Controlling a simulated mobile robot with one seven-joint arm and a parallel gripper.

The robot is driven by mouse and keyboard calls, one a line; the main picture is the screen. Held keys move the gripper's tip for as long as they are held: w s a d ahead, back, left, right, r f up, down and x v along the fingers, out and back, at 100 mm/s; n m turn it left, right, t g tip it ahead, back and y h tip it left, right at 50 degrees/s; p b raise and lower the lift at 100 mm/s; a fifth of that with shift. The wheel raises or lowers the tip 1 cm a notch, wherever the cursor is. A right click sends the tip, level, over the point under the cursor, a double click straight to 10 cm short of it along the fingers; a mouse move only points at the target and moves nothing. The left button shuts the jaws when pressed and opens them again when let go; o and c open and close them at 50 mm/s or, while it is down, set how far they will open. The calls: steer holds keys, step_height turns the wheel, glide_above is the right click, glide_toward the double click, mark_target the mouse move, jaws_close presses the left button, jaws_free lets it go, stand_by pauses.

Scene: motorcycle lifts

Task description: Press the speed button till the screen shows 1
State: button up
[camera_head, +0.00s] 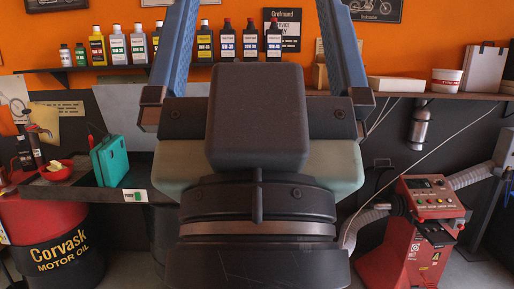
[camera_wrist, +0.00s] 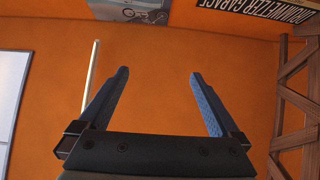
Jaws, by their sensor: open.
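My gripper (camera_head: 258,50) fills the middle of the head view, raised and pointing up, with its two blue fingers spread apart and nothing between them. In the wrist view my gripper (camera_wrist: 158,85) is also open and empty, in front of an orange wall. A red machine (camera_head: 428,200) with a control panel on top stands at the right of the head view, apart from my gripper. Its panel carries a small screen and several buttons, too small to read. I cannot tell which one is the speed button or what the screen shows.
A shelf (camera_head: 410,95) with several bottles runs along the orange wall. A Corvask oil drum (camera_head: 62,245) stands at the left, near a dark bench with a green box (camera_head: 110,160) and a red bowl (camera_head: 57,172). Grey hoses (camera_head: 365,222) run beside the red machine.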

jaws_close()
stand_by(1.5)
